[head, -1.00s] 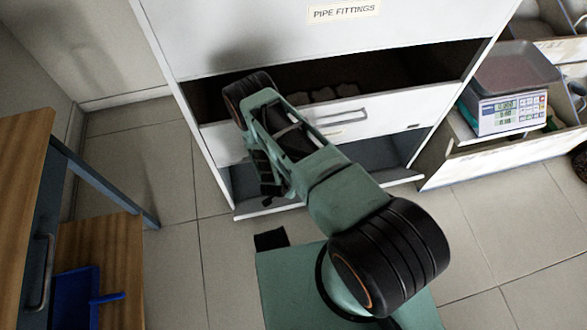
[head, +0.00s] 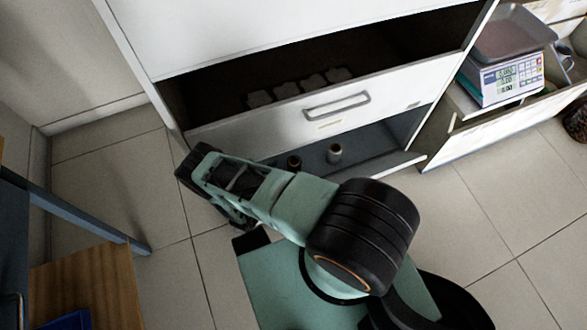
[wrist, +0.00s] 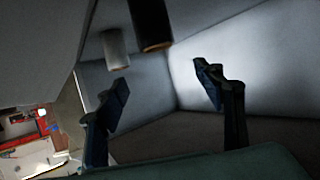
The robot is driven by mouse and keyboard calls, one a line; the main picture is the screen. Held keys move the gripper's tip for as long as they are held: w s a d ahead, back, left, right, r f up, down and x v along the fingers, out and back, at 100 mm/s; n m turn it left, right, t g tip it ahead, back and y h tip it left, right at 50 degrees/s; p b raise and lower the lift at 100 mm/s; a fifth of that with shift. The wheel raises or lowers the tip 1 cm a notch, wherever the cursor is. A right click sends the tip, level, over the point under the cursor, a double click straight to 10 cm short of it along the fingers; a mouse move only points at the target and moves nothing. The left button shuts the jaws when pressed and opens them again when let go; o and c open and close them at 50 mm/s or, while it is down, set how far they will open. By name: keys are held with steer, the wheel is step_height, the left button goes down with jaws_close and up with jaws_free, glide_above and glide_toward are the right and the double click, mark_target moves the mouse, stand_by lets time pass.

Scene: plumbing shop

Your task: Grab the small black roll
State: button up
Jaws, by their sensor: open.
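The small black roll (head: 294,161) stands in the cabinet's open lower compartment, left of a grey roll (head: 334,152). In the wrist view the black roll (wrist: 150,24) is at the top, cut off by the frame edge, with a brownish end showing. The grey roll (wrist: 116,50) is just left of it. My gripper (wrist: 162,77) is open and empty, its two dark fingers spread apart. The black roll appears beyond the fingertips and lies between them sideways, not touching them. In the head view my arm hides the fingers.
Above the rolls, a white drawer (head: 385,110) is pulled open and holds several pale pieces. The compartment's walls and front edge lie close around my gripper. A scale (head: 512,78) stands at right. A wooden table (head: 85,285) is at lower left. Floor between is clear.

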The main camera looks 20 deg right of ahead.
mark_target(296, 158)
steer(key=b+x, duration=0.1)
steer(key=x, duration=0.1)
steer(key=f+x, duration=0.1)
steer(key=x, duration=0.2)
steer(key=f+b+x, duration=0.1)
steer(key=x, duration=0.2)
steer(key=shift+s+a+b, duration=0.1)
steer(key=shift+a+b, duration=0.1)
steer(key=shift+b, duration=0.1)
jaws_close()
